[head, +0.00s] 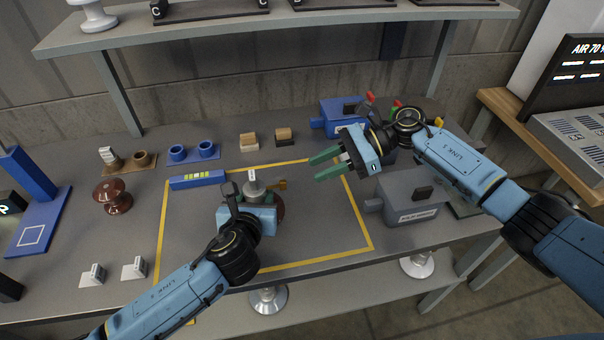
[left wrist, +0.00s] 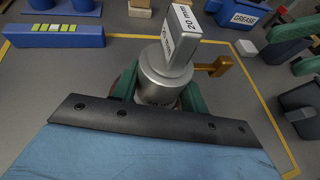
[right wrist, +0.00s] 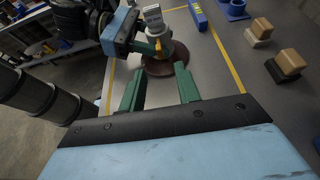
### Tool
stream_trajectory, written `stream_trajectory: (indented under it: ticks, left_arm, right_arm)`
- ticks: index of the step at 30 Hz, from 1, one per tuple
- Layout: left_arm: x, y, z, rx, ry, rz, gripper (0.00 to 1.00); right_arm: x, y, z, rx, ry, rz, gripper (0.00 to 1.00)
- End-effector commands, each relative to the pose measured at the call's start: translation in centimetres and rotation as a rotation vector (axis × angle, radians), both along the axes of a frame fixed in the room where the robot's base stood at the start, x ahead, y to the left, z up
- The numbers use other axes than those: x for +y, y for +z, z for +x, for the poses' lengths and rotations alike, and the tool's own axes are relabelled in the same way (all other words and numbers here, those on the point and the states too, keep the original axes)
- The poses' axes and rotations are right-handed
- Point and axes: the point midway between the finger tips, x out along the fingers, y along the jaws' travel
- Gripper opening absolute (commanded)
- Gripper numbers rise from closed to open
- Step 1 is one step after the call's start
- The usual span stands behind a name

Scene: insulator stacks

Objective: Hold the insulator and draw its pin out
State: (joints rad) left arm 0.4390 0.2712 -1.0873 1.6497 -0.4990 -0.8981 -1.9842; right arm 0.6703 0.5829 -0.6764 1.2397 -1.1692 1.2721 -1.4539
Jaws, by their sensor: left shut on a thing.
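The insulator has a grey metal cap (left wrist: 165,78) and a brown disc (right wrist: 166,62), and it stands inside the yellow-outlined area of the table. A brass-coloured pin (left wrist: 215,66) sticks out sideways from the cap; it also shows in the head view (head: 279,184). A light tag marked 20 mm (left wrist: 181,35) rises on top of the cap. My left gripper (head: 254,199) is shut on the cap, a green finger on each side. My right gripper (head: 326,164) is open and empty, to the right of the pin and apart from it.
A blue bar (head: 197,180) lies at the outline's back left corner. A second brown insulator (head: 112,197) stands left. Blue cups (head: 194,152) and small blocks (head: 249,142) are behind. A grey box (head: 408,196) stands right. The outlined area's right part is clear.

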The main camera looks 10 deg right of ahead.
Motion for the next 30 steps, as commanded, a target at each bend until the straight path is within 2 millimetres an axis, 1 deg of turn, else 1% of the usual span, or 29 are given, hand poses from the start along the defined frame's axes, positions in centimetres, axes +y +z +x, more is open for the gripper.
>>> stream_trajectory:
  ticks: [1,3,6,9,13,22,23,27,28,30]
  left_arm:
    - [-0.1,0.2,0.0,-0.003,-0.003,-0.002,0.17]
    - [-0.1,0.2,0.0,-0.003,-0.003,-0.002,0.17]
    - [-0.1,0.2,0.0,-0.003,-0.003,-0.002,0.17]
    - [-0.1,0.2,0.0,-0.003,-0.003,-0.002,0.17]
    - [-0.1,0.2,0.0,-0.003,-0.003,-0.002,0.17]
    - [-0.1,0.1,0.0,-0.003,-0.002,-0.002,0.17]
    - [-0.1,0.1,0.0,-0.003,-0.002,-0.002,0.48]
    - [-0.1,0.1,0.0,-0.002,-0.002,-0.001,0.66]
    - [-0.1,0.1,0.0,-0.002,-0.001,-0.001,0.69]
    - [-0.1,0.1,0.0,-0.002,-0.001,-0.001,0.69]
  right_arm:
    - [-1.1,0.4,0.1,-0.002,-0.004,-0.003,0.33]
    - [-2.1,0.9,0.1,-0.001,-0.002,-0.001,0.33]
    - [-3.3,1.3,0.1,0.000,-0.002,-0.002,0.33]
    - [-4.0,1.6,0.1,0.001,-0.001,0.000,0.33]
    - [-4.3,1.8,0.1,0.001,-0.001,0.000,0.33]
    - [-4.2,1.8,0.1,0.000,-0.001,0.000,0.33]
    - [-4.2,1.8,0.1,0.000,-0.001,0.000,0.33]
    - [-4.2,1.8,0.1,0.000,-0.001,0.000,0.33]
    - [-4.2,1.8,0.1,0.000,-0.001,0.000,0.33]
    - [-4.2,1.8,0.1,0.000,-0.001,0.000,0.33]
